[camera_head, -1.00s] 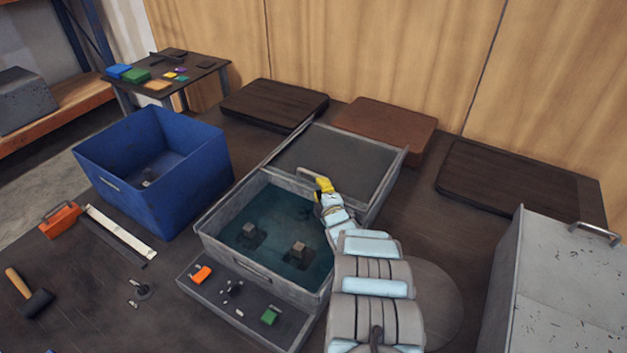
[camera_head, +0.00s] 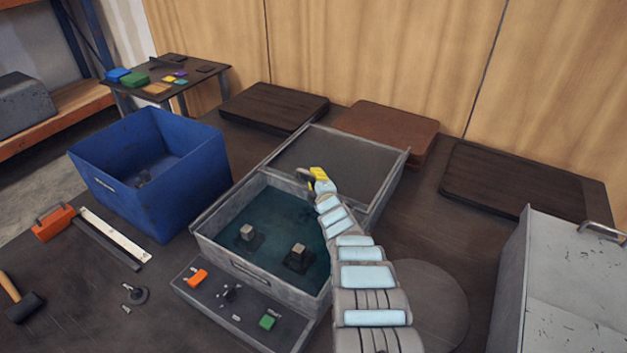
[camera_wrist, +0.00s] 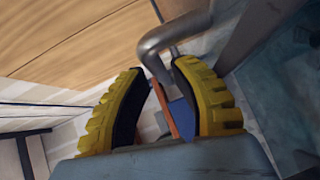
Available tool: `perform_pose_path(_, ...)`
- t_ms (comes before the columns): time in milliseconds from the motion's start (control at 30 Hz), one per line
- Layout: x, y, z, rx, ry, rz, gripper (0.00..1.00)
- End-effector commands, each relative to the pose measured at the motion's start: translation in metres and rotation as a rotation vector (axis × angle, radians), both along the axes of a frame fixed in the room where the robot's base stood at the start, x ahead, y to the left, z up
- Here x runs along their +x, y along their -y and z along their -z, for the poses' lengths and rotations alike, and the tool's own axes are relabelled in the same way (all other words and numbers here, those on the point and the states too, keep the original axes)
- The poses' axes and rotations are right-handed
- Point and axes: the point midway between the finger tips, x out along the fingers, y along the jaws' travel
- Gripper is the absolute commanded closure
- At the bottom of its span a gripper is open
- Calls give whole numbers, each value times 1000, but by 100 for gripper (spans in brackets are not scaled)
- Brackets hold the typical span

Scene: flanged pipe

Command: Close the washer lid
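The washer is a grey metal tub (camera_head: 222,252) with dark teal water inside. Its dark panel lid (camera_head: 340,160) with a pale metal frame sits at the back of the tub, leaving the front part open. My yellow-tipped gripper (camera_head: 318,180) is at the lid's front edge, by its handle, which it largely hides in the head view. In the wrist view, the bent grey handle (camera_wrist: 153,48) reaches down between the fingertips, close to the right finger. My gripper (camera_wrist: 158,75) is open there, with a gap between its fingers; contact with the handle is unclear.
A blue bin (camera_head: 180,185) stands left of the washer. A grey metal box (camera_head: 570,285) stands at the right. Dark and brown boards (camera_head: 390,130) lie behind, near the wooden wall.

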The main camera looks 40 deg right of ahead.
Motion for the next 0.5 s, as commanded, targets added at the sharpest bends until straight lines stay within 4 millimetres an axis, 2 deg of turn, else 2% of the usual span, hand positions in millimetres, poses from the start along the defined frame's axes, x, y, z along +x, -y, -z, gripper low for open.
perform_pose_path(133,6,4,8,1,-2,1,74)
perform_pose_path(500,17,9,4,0,-1,4,74)
